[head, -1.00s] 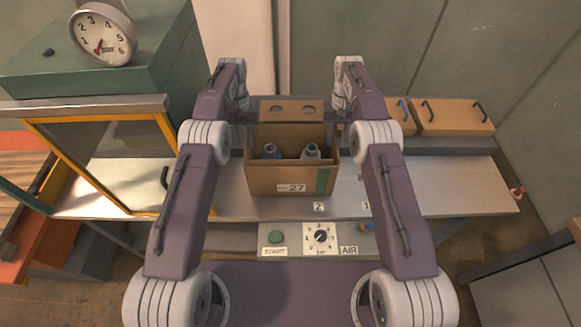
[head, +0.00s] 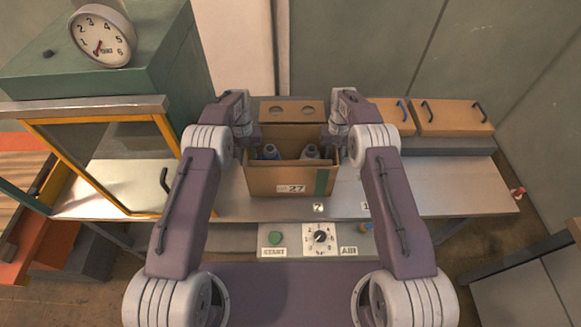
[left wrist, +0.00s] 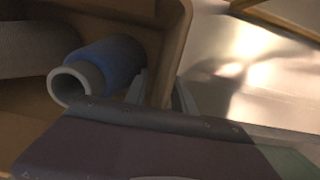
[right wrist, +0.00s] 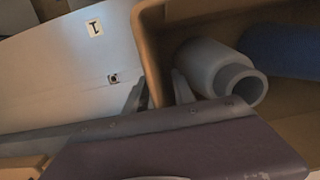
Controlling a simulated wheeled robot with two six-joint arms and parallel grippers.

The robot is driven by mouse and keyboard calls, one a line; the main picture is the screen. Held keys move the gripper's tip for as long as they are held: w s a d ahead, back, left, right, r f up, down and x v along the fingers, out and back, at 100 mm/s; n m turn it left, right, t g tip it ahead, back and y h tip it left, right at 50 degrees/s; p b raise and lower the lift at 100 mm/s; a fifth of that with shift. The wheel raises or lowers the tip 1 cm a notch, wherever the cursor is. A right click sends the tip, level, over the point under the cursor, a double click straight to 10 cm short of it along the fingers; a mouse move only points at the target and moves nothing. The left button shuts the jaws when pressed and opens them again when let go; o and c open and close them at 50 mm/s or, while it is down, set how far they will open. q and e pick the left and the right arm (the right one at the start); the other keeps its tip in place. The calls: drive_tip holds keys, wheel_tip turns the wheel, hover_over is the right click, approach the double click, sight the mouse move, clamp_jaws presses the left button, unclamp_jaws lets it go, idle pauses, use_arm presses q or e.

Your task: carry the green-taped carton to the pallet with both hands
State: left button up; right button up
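The open-topped brown carton (head: 262,181) with a green tape strip on its front and a label 27 stands on the metal bench, with bottles inside. My left gripper (head: 250,146) is at its left wall and my right gripper (head: 330,146) at its right wall. In the left wrist view, the fingers (left wrist: 160,95) straddle the carton wall, beside a blue bottle (left wrist: 105,62). In the right wrist view, the fingers (right wrist: 158,92) straddle the opposite wall, beside a pale bottle (right wrist: 215,68). Both look open, with gaps at the wall.
A green machine with a gauge (head: 102,35) and a yellow-framed clear door (head: 110,160) stands left of the carton. A control panel (head: 290,238) is on the bench front. Handled boxes (head: 452,117) sit at the back right. The bench (head: 455,185) is clear at right.

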use_arm(q)
clamp_jaws()
use_arm(e)
clamp_jaws()
use_arm(q)
drive_tip(key=shift+w+r, duration=0.1)
drive_tip(key=shift+r, duration=0.05)
use_arm(e)
drive_tip(key=shift+r, duration=0.1)
idle(0.9)
